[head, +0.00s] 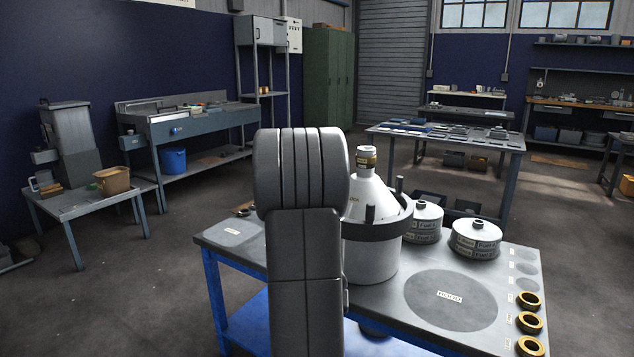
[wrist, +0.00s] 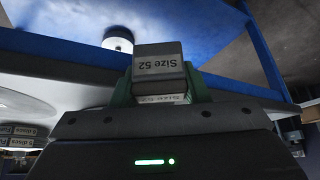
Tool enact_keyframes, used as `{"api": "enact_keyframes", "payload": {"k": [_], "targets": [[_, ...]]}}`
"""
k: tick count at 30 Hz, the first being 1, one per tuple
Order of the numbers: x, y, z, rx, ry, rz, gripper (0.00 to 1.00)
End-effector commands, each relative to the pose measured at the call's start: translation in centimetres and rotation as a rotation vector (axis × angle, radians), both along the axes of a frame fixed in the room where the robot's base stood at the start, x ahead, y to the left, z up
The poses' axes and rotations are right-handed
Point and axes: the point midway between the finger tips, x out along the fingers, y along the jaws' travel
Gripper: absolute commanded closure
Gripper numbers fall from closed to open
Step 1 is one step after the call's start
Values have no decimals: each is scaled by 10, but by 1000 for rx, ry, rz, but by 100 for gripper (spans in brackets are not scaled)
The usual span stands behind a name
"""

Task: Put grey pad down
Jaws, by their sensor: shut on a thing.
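My gripper (wrist: 160,92) shows in the wrist view, with a greenish finger on each side of a grey block. This block, which I take as the grey pad (wrist: 158,52), carries a white label reading "Size 52", upside down in the picture. The jaws are shut on it. A second white label strip shows just below it, between the fingers. The pad appears apart from the bench, near its blue frame, though the exact gap is hard to tell. In the head view my arm hides the gripper and the pad.
The grey workbench (head: 390,318) holds a cone-topped separator (head: 372,250), two stacks of labelled discs (head: 476,238) and several brass rings (head: 530,322). A dark "Hood" circle (head: 450,310) is bare.

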Motion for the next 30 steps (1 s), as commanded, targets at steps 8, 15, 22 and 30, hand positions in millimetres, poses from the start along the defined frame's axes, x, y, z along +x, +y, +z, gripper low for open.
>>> {"api": "enact_keyframes", "payload": {"k": [8,15,22,30], "targets": [[3,21,7,1,-1,37,95],[3,20,60,0,-1,34,95],[3,20,108,0,-1,34,95],[3,20,154,0,-1,34,95]]}}
